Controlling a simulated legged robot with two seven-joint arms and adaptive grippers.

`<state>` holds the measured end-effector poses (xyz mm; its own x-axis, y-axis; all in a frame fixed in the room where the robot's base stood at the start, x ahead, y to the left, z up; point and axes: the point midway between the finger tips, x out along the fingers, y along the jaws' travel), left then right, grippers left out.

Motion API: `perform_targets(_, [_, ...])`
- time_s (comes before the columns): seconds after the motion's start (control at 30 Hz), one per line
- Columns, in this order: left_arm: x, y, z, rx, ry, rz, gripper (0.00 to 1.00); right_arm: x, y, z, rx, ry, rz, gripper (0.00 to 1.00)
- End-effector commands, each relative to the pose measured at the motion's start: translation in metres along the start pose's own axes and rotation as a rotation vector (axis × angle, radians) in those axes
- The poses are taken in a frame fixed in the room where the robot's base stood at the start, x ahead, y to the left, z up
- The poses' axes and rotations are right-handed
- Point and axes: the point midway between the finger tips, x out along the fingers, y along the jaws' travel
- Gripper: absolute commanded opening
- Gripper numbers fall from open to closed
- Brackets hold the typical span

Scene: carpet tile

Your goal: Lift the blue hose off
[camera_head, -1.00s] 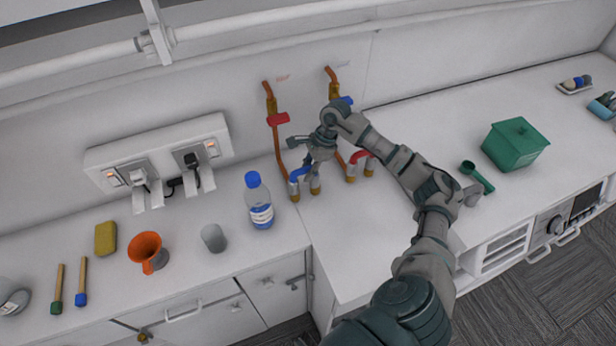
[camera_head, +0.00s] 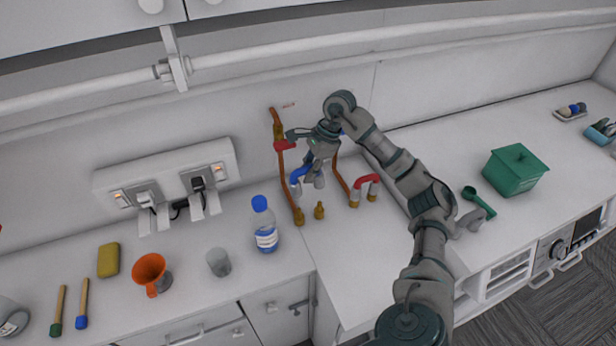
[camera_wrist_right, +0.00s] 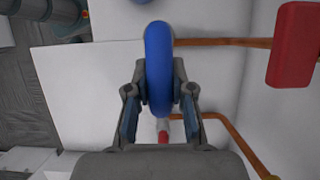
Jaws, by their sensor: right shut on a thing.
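The blue hose (camera_head: 299,174) is a short bent piece with grey ends, held in my right gripper (camera_head: 314,166) above the brass fittings (camera_head: 308,214). In the right wrist view the blue hose (camera_wrist_right: 159,68) stands between the two fingers of my right gripper (camera_wrist_right: 160,100), which are shut on it. The two brass fittings below are bare, and the hose ends are apart from them. A red hose (camera_head: 366,182) sits on the fittings to the right. My left gripper is not in view.
A red valve handle (camera_head: 285,145) on a copper pipe is close behind my right gripper. A water bottle (camera_head: 264,225), a cup (camera_head: 218,262) and an orange funnel (camera_head: 150,270) stand to the left. A green box (camera_head: 515,170) is at right.

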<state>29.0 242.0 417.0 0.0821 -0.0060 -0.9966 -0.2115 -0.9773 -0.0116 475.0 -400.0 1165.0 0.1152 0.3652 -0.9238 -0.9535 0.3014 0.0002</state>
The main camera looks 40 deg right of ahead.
Motion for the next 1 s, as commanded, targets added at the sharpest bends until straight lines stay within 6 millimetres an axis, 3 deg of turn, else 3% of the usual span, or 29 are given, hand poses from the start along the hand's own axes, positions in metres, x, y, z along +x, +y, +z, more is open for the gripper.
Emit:
perform_targets(0.63, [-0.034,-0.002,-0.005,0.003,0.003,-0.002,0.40,-0.035,0.000,0.016,0.001,0.002,-0.001,0.00])
perform_targets(1.0, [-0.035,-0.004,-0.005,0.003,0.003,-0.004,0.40,-0.036,0.000,0.015,-0.001,0.001,0.001,0.00])
